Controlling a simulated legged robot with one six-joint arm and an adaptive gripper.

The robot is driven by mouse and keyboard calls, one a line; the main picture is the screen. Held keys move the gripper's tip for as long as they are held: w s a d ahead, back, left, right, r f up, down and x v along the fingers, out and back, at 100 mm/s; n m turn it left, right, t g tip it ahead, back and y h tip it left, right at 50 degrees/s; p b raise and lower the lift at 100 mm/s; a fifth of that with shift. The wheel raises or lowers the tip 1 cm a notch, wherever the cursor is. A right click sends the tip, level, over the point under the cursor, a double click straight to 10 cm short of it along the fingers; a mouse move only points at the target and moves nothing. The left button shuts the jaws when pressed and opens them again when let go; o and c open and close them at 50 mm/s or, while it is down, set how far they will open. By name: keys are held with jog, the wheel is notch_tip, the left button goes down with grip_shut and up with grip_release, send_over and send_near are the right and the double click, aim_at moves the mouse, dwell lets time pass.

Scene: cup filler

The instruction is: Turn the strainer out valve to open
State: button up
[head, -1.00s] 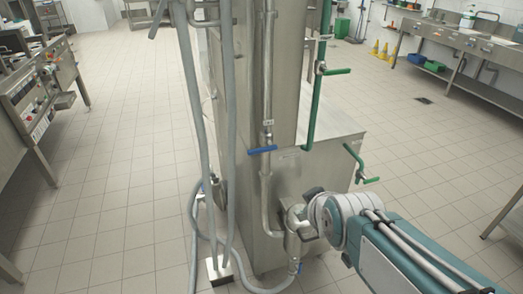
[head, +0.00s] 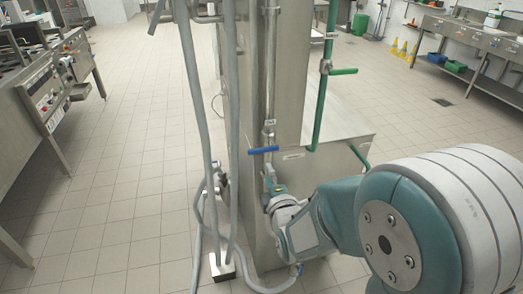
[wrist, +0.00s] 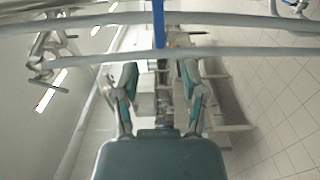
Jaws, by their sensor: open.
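A blue lever handle (head: 263,150) sits level across the vertical steel pipe in the head view. In the wrist view the blue handle (wrist: 158,22) runs upright at top centre, ahead of and between my fingertips. My gripper (head: 269,178) is just below the blue handle in the head view, in front of the pipe. In the wrist view my gripper (wrist: 159,68) is open, with a finger on each side and nothing held. Green handles (head: 343,71) (head: 360,155) are on the right. I cannot read which valve is the strainer out valve.
Grey hoses (head: 200,130) hang left of the pipe and run down to the floor. A steel cabinet (head: 325,133) stands behind. Another small blue handle (head: 300,268) is low near the floor. Tiled floor is clear to the left.

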aim_at(258, 153)
jog(key=x, duration=1)
jog(key=shift+a+f, duration=0.1)
jog(key=shift+w+a, duration=0.15)
jog(key=shift+w, duration=0.1)
jog(key=shift+c, duration=0.3)
grip_shut()
